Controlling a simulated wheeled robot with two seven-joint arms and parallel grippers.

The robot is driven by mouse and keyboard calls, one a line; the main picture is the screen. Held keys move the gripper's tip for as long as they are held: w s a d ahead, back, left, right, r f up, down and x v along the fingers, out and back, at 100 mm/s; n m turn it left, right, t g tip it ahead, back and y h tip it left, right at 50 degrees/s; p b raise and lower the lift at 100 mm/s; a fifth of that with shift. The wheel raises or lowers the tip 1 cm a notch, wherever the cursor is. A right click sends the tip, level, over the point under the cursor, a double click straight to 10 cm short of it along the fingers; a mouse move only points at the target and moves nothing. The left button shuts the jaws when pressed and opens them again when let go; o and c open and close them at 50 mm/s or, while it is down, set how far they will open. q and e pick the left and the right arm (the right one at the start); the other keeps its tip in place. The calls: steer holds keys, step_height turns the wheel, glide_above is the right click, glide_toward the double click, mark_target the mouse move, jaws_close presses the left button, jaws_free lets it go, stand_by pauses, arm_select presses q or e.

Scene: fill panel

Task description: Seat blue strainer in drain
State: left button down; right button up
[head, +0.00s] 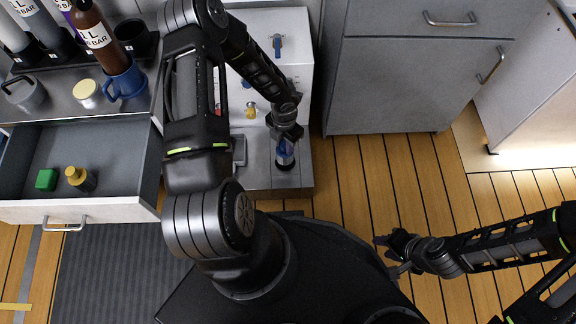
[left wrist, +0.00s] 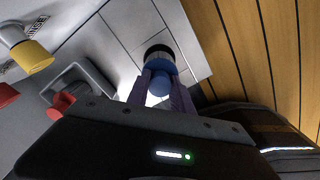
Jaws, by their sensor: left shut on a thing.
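My left gripper (head: 285,137) is shut on the blue strainer (head: 285,153), above the front right part of the grey panel. In the left wrist view the blue strainer (left wrist: 159,80) sits between the two fingers. A dark round opening, the drain (left wrist: 157,51), shows just beyond it, and its dark edge (head: 284,165) shows below the strainer in the head view. I cannot tell whether the strainer touches the drain; the fingers hide part of it. My right gripper (head: 388,256) is open and empty over the wooden floor.
Yellow (left wrist: 32,56) and red (left wrist: 60,104) knobs stand on the panel beside the left gripper. An open drawer (head: 100,150) at left holds a green block (head: 46,179) and a yellow-topped bottle (head: 80,178). A blue mug (head: 125,82) stands above it. A grey cabinet (head: 415,80) stands right.

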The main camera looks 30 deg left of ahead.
mark_target(285, 159)
arm_select(q)
step_height(285, 159, down, 6)
steer(key=b, duration=0.3)
steer(key=shift+f, duration=0.1)
stand_by(0.3)
steer(key=shift+f+b, duration=0.9)
steer(key=shift+f, duration=0.95)
steer(key=shift+f, duration=0.1)
steer(key=c, duration=1.4)
jaws_free()
